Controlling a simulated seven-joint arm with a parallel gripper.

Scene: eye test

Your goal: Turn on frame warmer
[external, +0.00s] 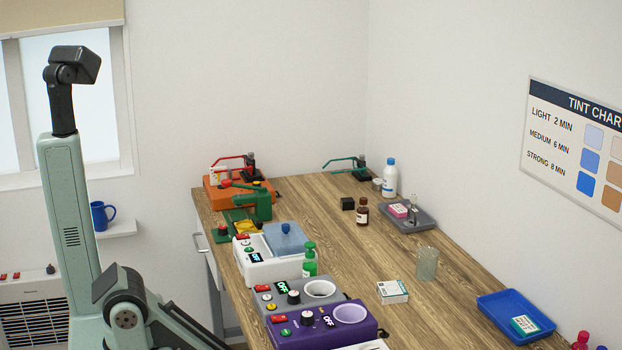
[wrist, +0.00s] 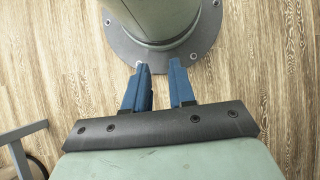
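No label that I can read names the frame warmer. Two bench units have a round white-rimmed well, a red switch, a black knob and a display reading OFF: a grey one (external: 265,306) and, in front of it, a purple one (external: 310,338). A white unit (external: 262,270) with a blue lid (external: 286,238) stands behind them, also with a red switch and a lit display. I cannot tell which is the frame warmer. My gripper (wrist: 158,70) shows only in the wrist view, open and empty, its blue fingers apart over the floor by my base, away from the bench.
The wooden bench (external: 385,255) runs along the right wall. Orange (external: 213,195) and green (external: 263,206) devices stand at its far left. A green pump bottle (external: 310,262) stands beside the white unit. A blue tray (external: 500,311), glass beaker (external: 427,264) and small box (external: 392,292) stand right.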

